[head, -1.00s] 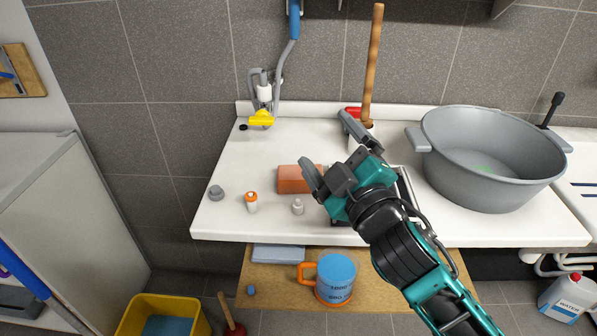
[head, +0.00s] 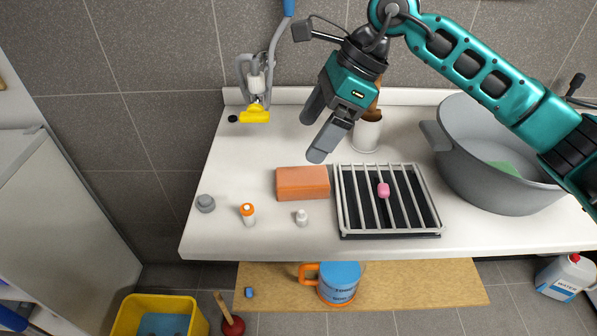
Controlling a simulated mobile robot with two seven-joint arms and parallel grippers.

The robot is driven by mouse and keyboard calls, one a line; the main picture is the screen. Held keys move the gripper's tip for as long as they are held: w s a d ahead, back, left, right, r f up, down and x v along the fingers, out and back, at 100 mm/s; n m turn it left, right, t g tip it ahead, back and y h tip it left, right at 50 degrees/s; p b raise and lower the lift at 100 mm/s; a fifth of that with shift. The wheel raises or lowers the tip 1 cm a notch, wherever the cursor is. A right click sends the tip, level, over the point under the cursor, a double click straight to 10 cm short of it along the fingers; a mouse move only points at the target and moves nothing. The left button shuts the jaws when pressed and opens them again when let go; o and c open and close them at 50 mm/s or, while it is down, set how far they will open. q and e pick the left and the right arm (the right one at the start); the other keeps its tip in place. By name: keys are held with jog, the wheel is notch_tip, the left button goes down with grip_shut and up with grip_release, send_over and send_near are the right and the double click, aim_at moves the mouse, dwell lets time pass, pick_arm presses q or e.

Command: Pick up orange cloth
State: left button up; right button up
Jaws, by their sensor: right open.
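An orange block-like bundle (head: 303,183), which looks like the folded orange cloth, lies flat on the white counter, left of a dark tray with a grey rack. My right gripper (head: 312,134) is open and empty. It appears above and behind the orange bundle, apart from it, with its fingers pointing down and left. The whole bundle shows, with nothing covering it. My left gripper is out of view.
The racked tray (head: 437,221) holds a pink item (head: 384,190). A large grey pot (head: 465,180) stands right.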

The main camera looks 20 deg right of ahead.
aim_at(304, 174)
jog(key=shift+h, duration=0.6)
jog(key=f+b, duration=0.1)
jog(key=f, duration=0.1)
jog(key=w+f+b, duration=0.1)
jog(key=f+b, duration=0.1)
jog(key=f, duration=0.1)
jog(key=f+b, duration=0.1)
jog(key=f, duration=0.1)
jog(key=shift+w+a+f, duration=0.15)
jog(key=shift+a+f, duration=0.15)
jog(key=b+x, duration=0.2)
jog(key=x, duration=0.1)
jog(key=shift+d+f, duration=0.25)
jog(key=shift+f, duration=0.2)
jog(key=shift+w+a+f+b, duration=0.15)
jog(key=shift+a+f+b, duration=0.15)
jog(key=shift+f+b, duration=0.1)
